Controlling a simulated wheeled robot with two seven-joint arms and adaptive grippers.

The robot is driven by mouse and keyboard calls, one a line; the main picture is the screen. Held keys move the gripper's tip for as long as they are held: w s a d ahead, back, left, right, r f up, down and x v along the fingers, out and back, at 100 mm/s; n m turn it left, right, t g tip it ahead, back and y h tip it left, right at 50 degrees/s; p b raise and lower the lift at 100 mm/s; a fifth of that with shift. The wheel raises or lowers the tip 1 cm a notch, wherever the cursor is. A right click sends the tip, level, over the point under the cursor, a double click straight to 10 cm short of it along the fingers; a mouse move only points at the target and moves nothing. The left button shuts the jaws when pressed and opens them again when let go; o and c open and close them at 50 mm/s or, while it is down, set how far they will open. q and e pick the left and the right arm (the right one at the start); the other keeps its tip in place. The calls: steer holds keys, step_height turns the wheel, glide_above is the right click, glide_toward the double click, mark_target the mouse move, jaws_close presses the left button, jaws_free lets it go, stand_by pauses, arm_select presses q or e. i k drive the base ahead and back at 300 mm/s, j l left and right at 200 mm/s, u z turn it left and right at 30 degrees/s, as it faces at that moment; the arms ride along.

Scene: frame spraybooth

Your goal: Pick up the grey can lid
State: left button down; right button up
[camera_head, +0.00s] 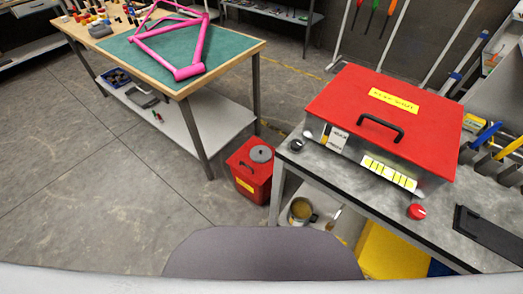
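A round grey lid (261,154) with a small dark knob lies on top of a red box-shaped can (251,176) on the floor. It sits toward the right part of the can's top, beside a black handle. Neither of my grippers is in view.
A grey-topped bench (345,178) at the right holds a red-lidded box (385,105) and a red knob (417,211). A metal pot (300,211) stands on its lower shelf. A pink bicycle frame (187,72) lies on a green-topped table (222,51). The left floor is clear.

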mark_target(259, 154)
steer(key=i+j+z, duration=0.5)
steer(key=j, duration=0.75)
steer(key=i+j+z, duration=0.15)
steer(key=j+z, duration=0.35)
steer(key=j, duration=0.85)
steer(key=j+z, duration=0.5)
steer(key=j, duration=0.85)
steer(key=k, duration=0.1)
